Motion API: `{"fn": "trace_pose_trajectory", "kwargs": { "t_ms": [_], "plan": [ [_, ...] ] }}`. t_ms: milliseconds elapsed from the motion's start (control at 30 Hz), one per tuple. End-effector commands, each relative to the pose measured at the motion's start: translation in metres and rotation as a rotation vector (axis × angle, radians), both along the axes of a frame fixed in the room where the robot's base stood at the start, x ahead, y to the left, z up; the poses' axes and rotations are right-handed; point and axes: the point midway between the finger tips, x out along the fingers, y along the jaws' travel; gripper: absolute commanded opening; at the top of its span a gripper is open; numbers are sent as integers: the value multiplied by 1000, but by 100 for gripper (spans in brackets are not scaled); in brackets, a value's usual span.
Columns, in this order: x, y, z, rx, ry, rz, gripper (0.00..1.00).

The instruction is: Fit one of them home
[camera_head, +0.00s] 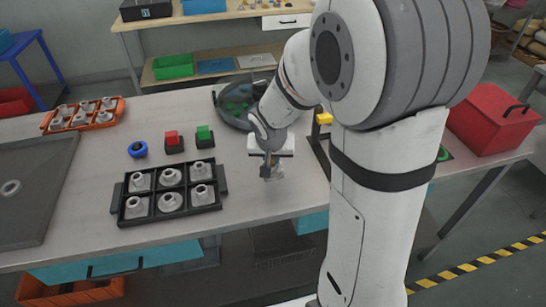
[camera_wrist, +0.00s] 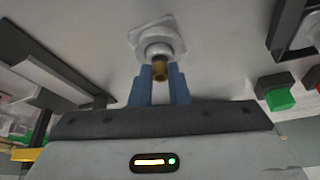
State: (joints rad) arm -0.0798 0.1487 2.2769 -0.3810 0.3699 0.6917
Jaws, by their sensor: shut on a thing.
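My gripper (camera_head: 271,172) hangs over the table in front of my arm, to the right of the black tray. In the wrist view its blue fingers (camera_wrist: 158,88) are shut on a pale flanged part (camera_wrist: 157,38). A brass-coloured stub (camera_wrist: 160,71) shows between the fingers. The held part (camera_head: 276,175) is small and partly hidden in the head view. The black tray (camera_head: 165,219) holds several pale flanged parts (camera_head: 171,176) in two rows. Its edge shows at upper right in the wrist view (camera_wrist: 287,33). I cannot tell whether the held part touches the table.
An orange tray (camera_head: 84,127) with similar parts stands at back left. A dark round basin (camera_head: 228,121) is behind my gripper. A red box (camera_head: 490,120) stands right.

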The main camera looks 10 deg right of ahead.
Motion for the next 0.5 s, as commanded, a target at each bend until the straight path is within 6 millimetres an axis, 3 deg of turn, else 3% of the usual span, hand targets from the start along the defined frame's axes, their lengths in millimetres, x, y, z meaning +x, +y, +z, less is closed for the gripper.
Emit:
{"fn": "trace_pose_trajectory", "kwargs": {
  "t_ms": [500],
  "plan": [
    [0, -1, -4, 0, 0, -1, 0]
  ]
}}
